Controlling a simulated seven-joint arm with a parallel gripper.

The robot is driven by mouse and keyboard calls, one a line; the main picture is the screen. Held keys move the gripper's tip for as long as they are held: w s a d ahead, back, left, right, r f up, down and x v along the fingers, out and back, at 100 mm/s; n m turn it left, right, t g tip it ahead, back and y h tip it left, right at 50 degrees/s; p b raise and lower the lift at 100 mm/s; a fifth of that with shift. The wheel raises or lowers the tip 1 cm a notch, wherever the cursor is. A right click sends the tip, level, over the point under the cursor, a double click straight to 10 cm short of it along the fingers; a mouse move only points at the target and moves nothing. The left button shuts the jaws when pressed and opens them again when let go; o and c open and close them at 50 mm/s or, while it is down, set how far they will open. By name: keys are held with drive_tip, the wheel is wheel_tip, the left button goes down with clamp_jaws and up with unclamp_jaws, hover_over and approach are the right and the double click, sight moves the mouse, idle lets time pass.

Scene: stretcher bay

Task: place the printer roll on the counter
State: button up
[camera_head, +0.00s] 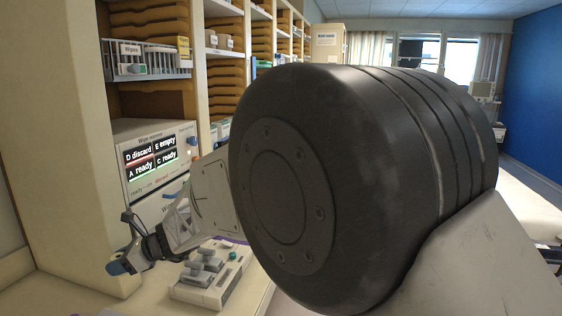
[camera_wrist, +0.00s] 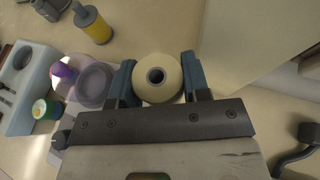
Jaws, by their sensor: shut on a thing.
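The printer roll, a cream ring with a dark core (camera_wrist: 157,95), sits between the two blue-grey fingers of my gripper (camera_wrist: 160,72) in the wrist view. The fingers are shut on its two sides. In the head view my gripper (camera_head: 122,262) is at the lower left, near the counter (camera_head: 140,300); I cannot make out the roll there. The beige counter top (camera_wrist: 150,32) shows under and beyond the roll in the wrist view. I cannot tell whether the roll touches it.
A grey-white device with levers (camera_head: 205,280) stands right of my gripper. A machine with a status screen (camera_head: 152,158) is behind. In the wrist view, a yellow bottle (camera_wrist: 95,25), a grey round dish (camera_wrist: 95,82) and a pale rack (camera_wrist: 28,80) are left; a pale panel (camera_wrist: 255,45) is right.

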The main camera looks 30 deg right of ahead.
drive_tip(key=w+d+r+m+t+h, duration=0.1)
drive_tip(key=w+d+m+t+h, duration=0.45)
drive_tip(key=d, duration=0.75)
drive_tip(key=w+d+m+t+h, duration=0.3)
drive_tip(key=w+d+m+h, duration=0.5)
drive_tip(key=d, duration=0.6)
drive_tip(key=s+d+f+n+y, duration=0.1)
drive_tip(key=s+d, duration=0.1)
drive_tip(key=s+d+f+n+y, duration=0.1)
drive_tip(key=s+d+f+y, duration=0.1)
drive_tip(key=d, duration=0.1)
drive_tip(key=s+d+f+n+y, duration=0.1)
drive_tip(key=s+d, duration=0.1)
drive_tip(key=d, duration=0.1)
drive_tip(key=shift+d+f+g+y, duration=0.15)
drive_tip(key=shift+f+g+y, duration=0.1)
drive_tip(key=shift+f, duration=0.05)
drive_tip(key=s+d+f+n+g+y, duration=0.1)
drive_tip(key=s+f+n+y, duration=0.1)
drive_tip(key=s, duration=0.9)
drive_tip(key=s+d+f+n+g+y, duration=0.1)
drive_tip(key=s+f+n+y, duration=0.1)
drive_tip(key=s, duration=0.8)
drive_tip(key=shift+s+d+f+n+g+y, duration=0.3)
drive_tip(key=shift+s+d+f+n+y, duration=0.1)
drive_tip(key=shift+f+y, duration=0.1)
drive_tip(key=shift+w, duration=0.15)
